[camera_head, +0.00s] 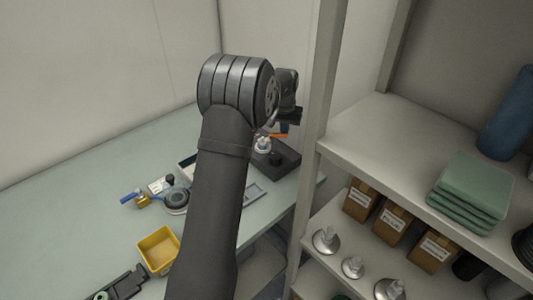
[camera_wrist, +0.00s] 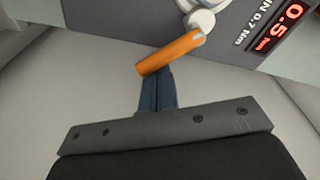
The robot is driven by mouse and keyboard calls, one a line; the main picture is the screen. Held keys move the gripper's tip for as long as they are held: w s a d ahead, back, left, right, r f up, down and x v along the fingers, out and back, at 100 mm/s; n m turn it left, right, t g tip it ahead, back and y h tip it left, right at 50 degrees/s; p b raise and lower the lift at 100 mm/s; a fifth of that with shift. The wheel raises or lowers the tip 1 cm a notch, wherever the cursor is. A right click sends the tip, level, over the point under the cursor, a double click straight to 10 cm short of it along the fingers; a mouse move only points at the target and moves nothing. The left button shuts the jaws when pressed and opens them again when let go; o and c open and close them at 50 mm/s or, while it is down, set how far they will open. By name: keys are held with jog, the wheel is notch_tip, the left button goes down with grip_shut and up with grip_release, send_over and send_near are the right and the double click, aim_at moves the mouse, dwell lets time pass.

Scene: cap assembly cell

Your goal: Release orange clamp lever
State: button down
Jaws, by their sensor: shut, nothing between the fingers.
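The orange clamp lever (camera_wrist: 170,53) slants across the upper middle of the wrist view, rising to the right to a pale round pivot (camera_wrist: 201,22). In the head view the lever (camera_head: 279,135) is a small orange strip above a dark fixture box (camera_head: 285,164). My gripper (camera_wrist: 155,80) has its two dark fingers shut together, with nothing between them. The fingertips meet the lower left part of the lever in the wrist view; whether they touch it or lie just under it I cannot tell. In the head view my arm hides much of the fixture.
A grey panel with a red digital display (camera_wrist: 282,24) stands behind the lever. A shelf post (camera_head: 318,130) rises close to the right of my gripper. The back left table is clear.

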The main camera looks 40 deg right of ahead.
jog(key=shift+s+a, duration=0.2)
jog(key=shift+s, duration=0.2)
jog(key=shift+s+a, duration=0.3)
jog(key=shift+s, duration=0.15)
dwell(0.3)
